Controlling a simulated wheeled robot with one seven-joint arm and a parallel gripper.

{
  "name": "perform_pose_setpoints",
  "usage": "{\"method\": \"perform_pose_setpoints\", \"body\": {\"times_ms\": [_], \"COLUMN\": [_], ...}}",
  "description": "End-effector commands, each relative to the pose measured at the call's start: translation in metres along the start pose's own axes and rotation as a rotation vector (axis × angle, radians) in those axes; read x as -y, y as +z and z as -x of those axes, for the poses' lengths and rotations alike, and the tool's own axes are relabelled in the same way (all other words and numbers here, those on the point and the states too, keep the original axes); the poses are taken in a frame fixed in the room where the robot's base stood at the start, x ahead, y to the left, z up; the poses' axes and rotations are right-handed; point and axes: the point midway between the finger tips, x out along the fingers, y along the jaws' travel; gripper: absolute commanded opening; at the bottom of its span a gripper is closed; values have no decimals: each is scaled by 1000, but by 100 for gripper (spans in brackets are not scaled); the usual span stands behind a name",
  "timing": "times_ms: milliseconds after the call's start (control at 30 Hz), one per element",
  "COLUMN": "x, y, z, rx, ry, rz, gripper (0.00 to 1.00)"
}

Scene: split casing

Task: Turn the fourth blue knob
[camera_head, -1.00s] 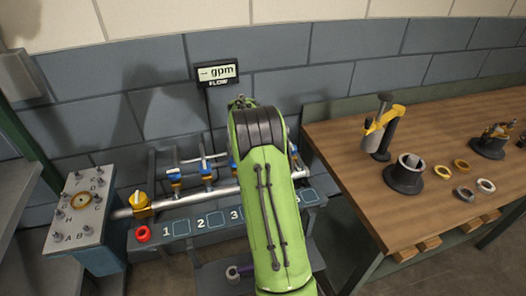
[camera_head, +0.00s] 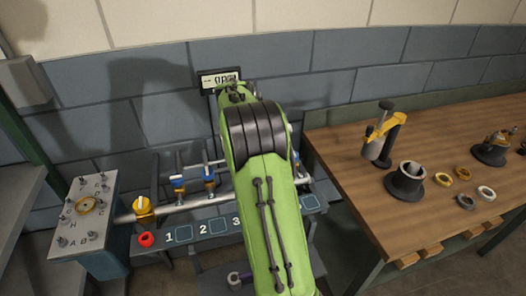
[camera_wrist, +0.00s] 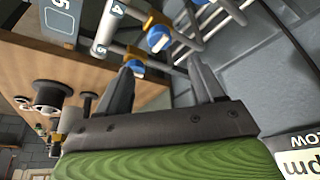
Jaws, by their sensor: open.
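Two blue knobs on the left of the pipe rack show in the head view, the first (camera_head: 178,182) and the second (camera_head: 209,178). In the wrist view a blue knob with a yellow body (camera_wrist: 158,39) lies beyond my fingertips, close to the panel numbers 4 and 5. Another blue knob (camera_wrist: 135,68) shows near the tip of the left finger. I cannot tell for sure which is the fourth. My gripper (camera_wrist: 165,70) is open and empty, apart from the knobs. In the head view my arm hides it.
The flow display (camera_head: 219,79) on the wall is partly covered by my arm. A yellow valve (camera_head: 143,207) and red button (camera_head: 146,239) stand at the left of the rack. A wooden bench (camera_head: 350,165) with tools is at the right.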

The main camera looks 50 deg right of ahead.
Motion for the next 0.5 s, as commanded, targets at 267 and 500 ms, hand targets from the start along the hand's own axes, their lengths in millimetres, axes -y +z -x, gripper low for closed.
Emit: {"method": "perform_pose_setpoints", "body": {"times_ms": [267,500], "x": [0,0], "y": [0,0], "z": [51,53], "rx": [0,0], "ry": [1,2], "rz": [0,-1], "gripper": [67,67]}}
